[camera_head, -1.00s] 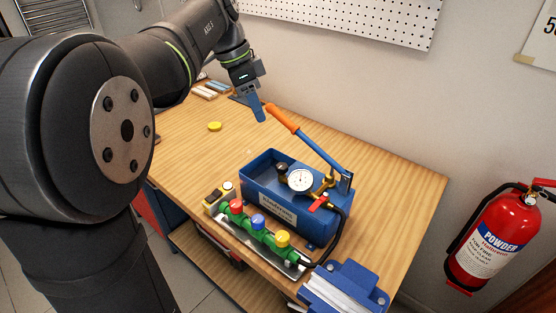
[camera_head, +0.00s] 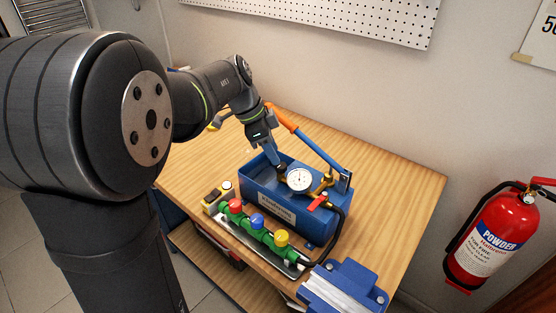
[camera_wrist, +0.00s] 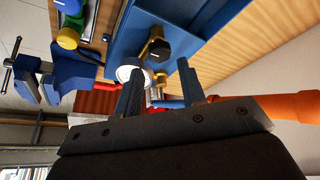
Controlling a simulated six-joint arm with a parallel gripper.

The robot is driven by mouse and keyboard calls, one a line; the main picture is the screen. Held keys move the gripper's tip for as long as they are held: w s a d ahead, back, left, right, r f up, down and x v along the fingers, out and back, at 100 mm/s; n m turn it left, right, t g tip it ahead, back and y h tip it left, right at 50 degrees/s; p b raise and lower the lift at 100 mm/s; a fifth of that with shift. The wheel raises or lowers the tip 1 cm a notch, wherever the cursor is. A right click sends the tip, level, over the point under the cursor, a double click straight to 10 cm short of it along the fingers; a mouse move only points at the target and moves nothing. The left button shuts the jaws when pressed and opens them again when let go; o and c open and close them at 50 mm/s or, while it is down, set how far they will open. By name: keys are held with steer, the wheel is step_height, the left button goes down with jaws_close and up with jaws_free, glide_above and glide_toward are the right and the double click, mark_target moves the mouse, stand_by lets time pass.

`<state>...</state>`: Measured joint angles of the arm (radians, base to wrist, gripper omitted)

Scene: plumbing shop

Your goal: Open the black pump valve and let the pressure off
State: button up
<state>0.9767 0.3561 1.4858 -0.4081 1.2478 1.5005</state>
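The blue pump (camera_head: 262,203) stands on the wooden bench, with a white round gauge (camera_head: 299,179) and an orange-tipped lever on it. The black valve knob (camera_wrist: 159,50) sits on a brass stem in the wrist view. In the head view my gripper (camera_head: 274,160) points down at the pump's back left, close beside the knob, which it partly hides. In the wrist view my gripper (camera_wrist: 160,70) is open, its two fingers apart with nothing held between them. The knob lies just beyond the gap between the fingertips. I cannot tell if either finger touches it.
The lever's orange grip (camera_head: 280,116) rises right of my gripper. In front are a green manifold with red, blue and yellow caps (camera_head: 281,238), and a blue vise (camera_head: 345,290). A red extinguisher (camera_head: 496,238) hangs at right. The bench's back left is mostly clear.

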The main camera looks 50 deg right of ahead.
mark_target(281, 165)
steer(key=shift+x, duration=2.15)
steer(key=shift+c, duration=0.5)
steer(key=c, duration=0.6)
